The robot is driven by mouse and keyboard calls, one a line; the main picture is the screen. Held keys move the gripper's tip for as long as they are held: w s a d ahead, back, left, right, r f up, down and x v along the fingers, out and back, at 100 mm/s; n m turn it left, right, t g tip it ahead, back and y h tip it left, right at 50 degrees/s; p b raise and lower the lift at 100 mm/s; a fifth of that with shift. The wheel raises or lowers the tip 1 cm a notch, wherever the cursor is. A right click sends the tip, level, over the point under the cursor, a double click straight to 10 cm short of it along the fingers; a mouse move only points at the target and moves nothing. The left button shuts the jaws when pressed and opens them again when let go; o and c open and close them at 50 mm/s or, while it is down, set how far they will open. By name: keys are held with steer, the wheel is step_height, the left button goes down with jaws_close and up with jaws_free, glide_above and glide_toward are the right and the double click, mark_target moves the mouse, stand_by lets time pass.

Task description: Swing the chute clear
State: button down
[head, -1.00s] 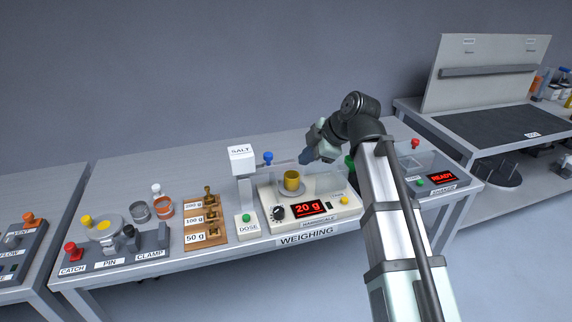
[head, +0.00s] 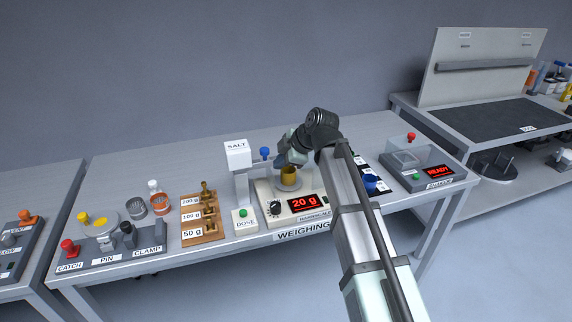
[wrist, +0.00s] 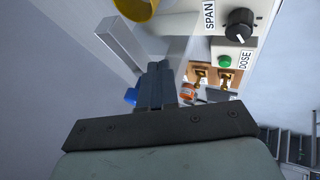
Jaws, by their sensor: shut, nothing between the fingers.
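The salt hopper (head: 238,158) is a white box labelled SALT on a grey post, left of the scale. A thin grey chute (head: 262,167) runs right from it towards the yellow cup (head: 289,175) on the scale pan; my gripper partly hides its far end. A blue knob (head: 265,153) stands by the hopper, behind the chute. My gripper (head: 280,161) is low, just behind the cup. In the wrist view its fingers (wrist: 157,85) are shut and empty, beside a pale bar (wrist: 122,47) that looks like the chute. The blue knob (wrist: 130,96) shows just left of the fingers; contact cannot be told.
The scale (head: 308,203) reads 20 g. The DOSE button (head: 243,213) is in front of the hopper. A weight rack (head: 201,232) and small jars stand left. A shaker (head: 415,160) stands right. The bench behind the hopper is clear.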

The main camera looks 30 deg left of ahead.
steer(key=shift+w+a, duration=0.4)
steer(key=shift+w, duration=0.1)
steer(key=w+a+n+g, duration=0.2)
steer(key=a+n, duration=0.1)
steer(key=a, duration=0.5)
steer(key=w+a+n+g, duration=0.2)
steer(key=w+a+n, duration=0.1)
steer(key=a, duration=0.5)
steer(key=shift+a+h, duration=0.3)
steer(key=shift+a, duration=0.05)
stand_by(0.5)
steer(key=shift+s+a, duration=0.15)
stand_by(0.3)
